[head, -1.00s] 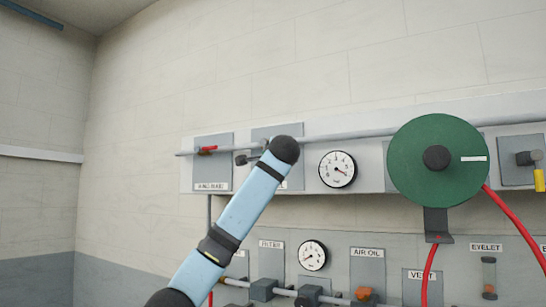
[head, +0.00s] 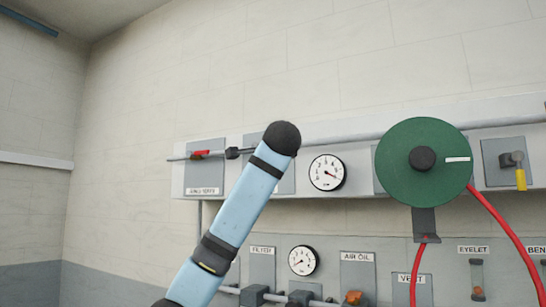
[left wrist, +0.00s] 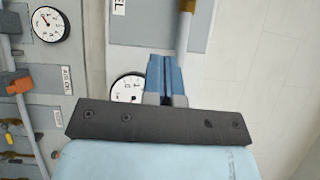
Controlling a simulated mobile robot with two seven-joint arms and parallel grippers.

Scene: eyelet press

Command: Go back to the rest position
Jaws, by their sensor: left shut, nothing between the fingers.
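My left gripper (left wrist: 161,78) shows in the left wrist view with its two blue fingers close together, shut and empty. They point toward the panel wall, in front of a white gauge (left wrist: 126,90). How far they are from the wall is hard to tell. In the head view a light blue link of my arm rises from the bottom, ending in a black rounded joint, and covers part of the panel; the gripper itself does not show there. My right gripper is in neither view.
The wall panel carries a red-handled valve (head: 200,154), a gauge (head: 327,172), a green disc (head: 400,165) with red hoses (head: 508,235), and a yellow-handled valve (head: 520,180). Below are a lower gauge (head: 303,260) and an orange-topped fitting (head: 353,297). The upper left wall is bare.

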